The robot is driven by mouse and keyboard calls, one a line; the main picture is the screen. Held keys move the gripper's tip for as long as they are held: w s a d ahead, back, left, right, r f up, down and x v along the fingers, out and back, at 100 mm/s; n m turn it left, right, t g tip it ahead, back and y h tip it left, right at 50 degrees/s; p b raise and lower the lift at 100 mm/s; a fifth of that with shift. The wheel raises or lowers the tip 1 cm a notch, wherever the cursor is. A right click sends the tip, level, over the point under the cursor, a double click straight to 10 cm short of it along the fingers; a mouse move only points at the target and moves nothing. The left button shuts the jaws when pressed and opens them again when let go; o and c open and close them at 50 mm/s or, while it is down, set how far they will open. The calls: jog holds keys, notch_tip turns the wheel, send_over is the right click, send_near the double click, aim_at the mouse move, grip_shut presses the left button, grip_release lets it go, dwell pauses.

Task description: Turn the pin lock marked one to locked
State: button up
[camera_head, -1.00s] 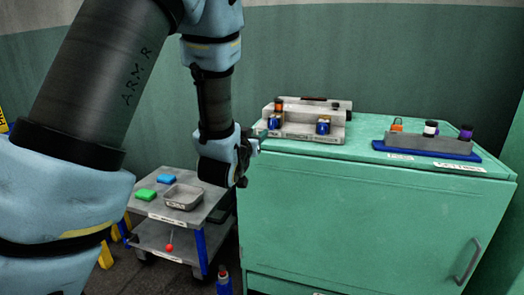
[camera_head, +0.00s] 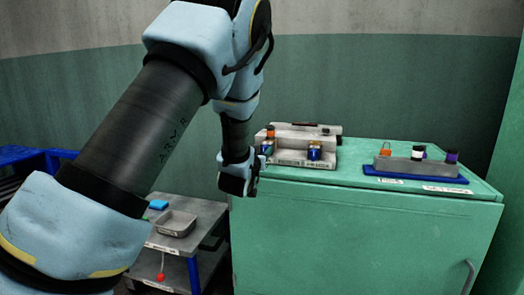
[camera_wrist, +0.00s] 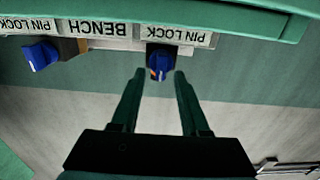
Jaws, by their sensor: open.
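The grey pin lock bench (camera_head: 290,158) stands on the green cabinet, with two blue knobs on its front. The left knob (camera_head: 266,148) is beside my gripper (camera_head: 250,172); the right knob (camera_head: 314,151) is farther along. In the upside-down wrist view, one blue knob (camera_wrist: 160,65) under a "PIN LOCK" label lies just beyond and between the fingertips of my open gripper (camera_wrist: 160,78). The other knob (camera_wrist: 40,54) is at the left, by a second "PIN LOCK" label. The lock numbers are not readable. I cannot tell whether the fingers touch the knob.
The green cabinet (camera_head: 360,225) fills the right. A blue tray (camera_head: 415,177) with a grey rack and several coloured pieces sits on its right top. A low cart (camera_head: 170,245) with a grey tray (camera_head: 176,223) stands left.

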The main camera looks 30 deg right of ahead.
grip_shut()
dwell(0.3)
dwell(0.3)
